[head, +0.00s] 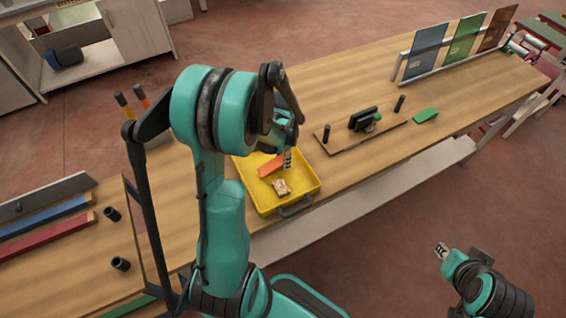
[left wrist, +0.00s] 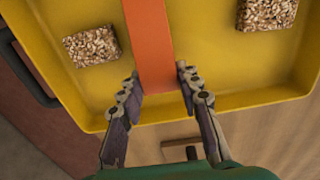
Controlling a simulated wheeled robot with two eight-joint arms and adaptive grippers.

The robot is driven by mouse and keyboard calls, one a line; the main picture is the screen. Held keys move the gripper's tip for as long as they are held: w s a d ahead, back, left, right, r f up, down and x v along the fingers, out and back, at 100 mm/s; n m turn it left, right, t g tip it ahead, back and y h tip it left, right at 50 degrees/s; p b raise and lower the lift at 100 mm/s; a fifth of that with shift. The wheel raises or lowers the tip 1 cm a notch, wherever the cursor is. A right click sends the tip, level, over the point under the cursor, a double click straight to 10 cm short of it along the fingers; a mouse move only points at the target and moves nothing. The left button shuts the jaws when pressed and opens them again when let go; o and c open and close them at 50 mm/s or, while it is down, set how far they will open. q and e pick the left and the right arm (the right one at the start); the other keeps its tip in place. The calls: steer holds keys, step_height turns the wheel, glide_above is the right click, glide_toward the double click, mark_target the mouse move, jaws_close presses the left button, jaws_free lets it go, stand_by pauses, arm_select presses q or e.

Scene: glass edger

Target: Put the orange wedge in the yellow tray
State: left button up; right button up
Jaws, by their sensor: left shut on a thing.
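The orange wedge (head: 268,168) is over the inside of the yellow tray (head: 305,177). Whether it touches the tray floor is unclear. My left gripper (head: 287,159) points down over the tray and is shut on the wedge. In the left wrist view the wedge (left wrist: 150,45) is a flat orange strip, and the fingers of the left gripper (left wrist: 159,85) flank its near end. The yellow tray (left wrist: 255,60) fills most of that view. My right gripper (head: 441,250) hangs over the floor, away from the table; its opening is too small to judge.
Two grainy bars lie in the tray, one at the left (left wrist: 91,46) and one at the right (left wrist: 267,12). A board with black posts (head: 350,140) and a green wedge (head: 425,115) stand to the tray's right. Coloured glass panels (head: 464,40) stand farther back.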

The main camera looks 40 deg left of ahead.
arm_select(q)
step_height(320, 180, down, 2)
steer(key=shift+w, duration=0.1)
steer(key=shift+r, duration=0.1)
steer(key=o, duration=0.8)
steer(key=shift+f+b, duration=0.2)
steer(key=shift+b, duration=0.1)
steer(key=o, duration=0.4)
steer(key=shift+r, duration=0.15)
